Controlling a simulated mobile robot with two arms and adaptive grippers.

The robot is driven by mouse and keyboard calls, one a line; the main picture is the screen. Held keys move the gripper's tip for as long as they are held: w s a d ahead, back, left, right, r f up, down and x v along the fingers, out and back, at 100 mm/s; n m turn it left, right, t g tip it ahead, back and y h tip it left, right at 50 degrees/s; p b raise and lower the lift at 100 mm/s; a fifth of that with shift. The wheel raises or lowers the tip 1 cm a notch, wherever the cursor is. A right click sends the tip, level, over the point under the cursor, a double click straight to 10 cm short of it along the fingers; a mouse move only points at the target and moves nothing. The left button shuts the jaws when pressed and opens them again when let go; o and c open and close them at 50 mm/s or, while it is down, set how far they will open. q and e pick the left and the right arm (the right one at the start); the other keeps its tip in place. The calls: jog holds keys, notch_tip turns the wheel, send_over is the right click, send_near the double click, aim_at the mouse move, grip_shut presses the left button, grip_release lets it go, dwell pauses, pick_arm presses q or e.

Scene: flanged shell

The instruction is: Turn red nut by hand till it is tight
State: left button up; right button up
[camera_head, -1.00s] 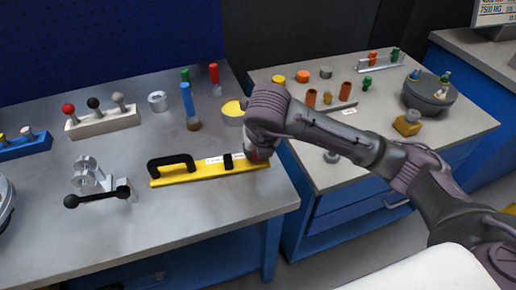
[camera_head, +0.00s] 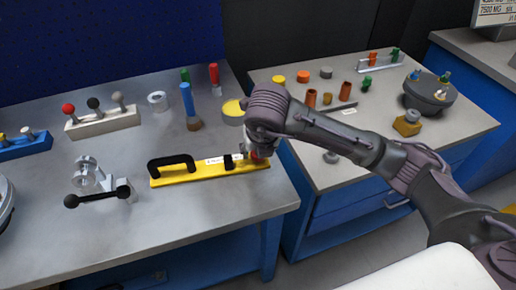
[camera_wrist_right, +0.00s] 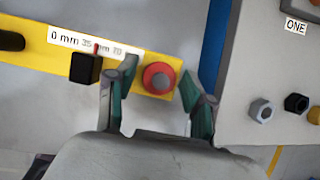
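The red nut (camera_wrist_right: 158,78) is a red ring around a grey round centre, at the right end of a yellow bar (camera_wrist_right: 135,68). In the head view the bar (camera_head: 195,176) lies on the left table, and a bit of the red nut (camera_head: 258,158) shows beneath my right wrist. My right gripper (camera_wrist_right: 160,76) is open, pointing down, with one finger on each side of the nut. Gaps show between the fingers and the nut. In the head view my right gripper (camera_head: 260,148) is partly hidden by its own wrist. My left gripper is not in view.
The bar carries a black handle (camera_head: 171,161), a scale label and a black block (camera_wrist_right: 86,68) close to my left-hand finger. A blue-handled tool (camera_head: 188,102) and a yellow-topped disc (camera_head: 233,110) stand behind. A gap separates this table from the right table (camera_head: 335,185).

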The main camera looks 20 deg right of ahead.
dwell(0.3)
jog(key=v, duration=1.2)
jog(key=shift+w, duration=0.1)
jog(key=w+r+g+p, duration=0.2)
jog(key=w+g+p, duration=0.25)
jog(key=p, duration=0.85)
jog(key=f+p, duration=0.1)
jog(key=f, duration=0.6)
jog(key=f+p, duration=0.1)
jog(key=f, duration=0.5)
jog(key=shift+s+d+f+p, duration=0.1)
jog(key=shift+d+f+p, duration=0.1)
jog(key=shift+f+p, duration=0.15)
